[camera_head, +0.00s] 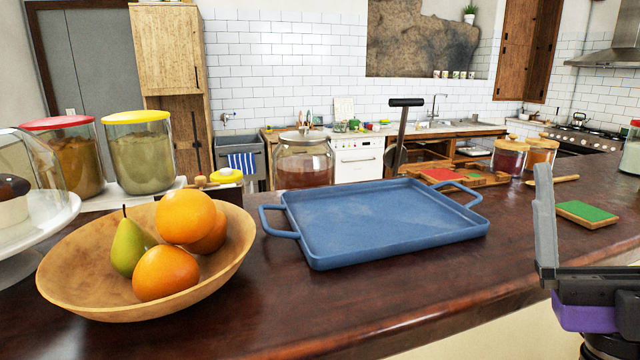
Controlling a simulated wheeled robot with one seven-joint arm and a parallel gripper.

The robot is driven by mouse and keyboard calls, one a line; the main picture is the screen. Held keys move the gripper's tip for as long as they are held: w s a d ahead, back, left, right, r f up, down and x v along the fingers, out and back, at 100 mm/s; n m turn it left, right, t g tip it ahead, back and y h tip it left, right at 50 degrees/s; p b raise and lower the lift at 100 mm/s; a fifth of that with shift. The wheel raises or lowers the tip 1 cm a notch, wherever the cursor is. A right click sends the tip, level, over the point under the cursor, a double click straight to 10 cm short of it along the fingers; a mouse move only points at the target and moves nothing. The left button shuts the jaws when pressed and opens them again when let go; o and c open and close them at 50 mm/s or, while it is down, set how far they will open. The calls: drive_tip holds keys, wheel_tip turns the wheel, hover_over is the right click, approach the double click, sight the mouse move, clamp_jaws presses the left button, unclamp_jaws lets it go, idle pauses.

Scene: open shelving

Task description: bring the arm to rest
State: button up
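My gripper (546,220) is at the right edge of the view, in front of the counter. One grey finger points upward, and a dark body with a purple part sits below it. The rest is cut off by the frame, so I cannot tell whether it is open or shut. I see nothing held at the visible finger. A dark wooden counter (400,300) spans the view behind and to the left of the gripper.
A blue tray (385,222) lies empty mid-counter. A wooden bowl (85,285) of oranges and a pear is at left, near a glass dome (35,165). Jars (140,155) stand behind. A green-topped block (585,213) lies close behind my gripper.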

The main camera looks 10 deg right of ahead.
drive_tip(key=s+a+f+m+g+h, duration=0.15)
drive_tip(key=f+m+g+h, duration=0.25)
drive_tip(key=f+m+h, duration=0.65)
drive_tip(key=s+a+f+m+g+h, duration=0.1)
drive_tip(key=s+f+m+g+h, duration=0.3)
drive_tip(key=f, duration=1.1)
drive_tip(key=s+a+f+n+g+y, duration=0.1)
drive_tip(key=s+a+f+g+y, duration=0.2)
drive_tip(key=s+f, duration=0.5)
drive_tip(key=s+a+f+n+g+y, duration=0.1)
drive_tip(key=s+a+f+g+y, duration=0.2)
drive_tip(key=s+f, duration=0.5)
drive_tip(key=shift+s+a+g+y, duration=0.35)
drive_tip(key=shift+s+a+g, duration=0.25)
drive_tip(key=shift+s+g, duration=0.5)
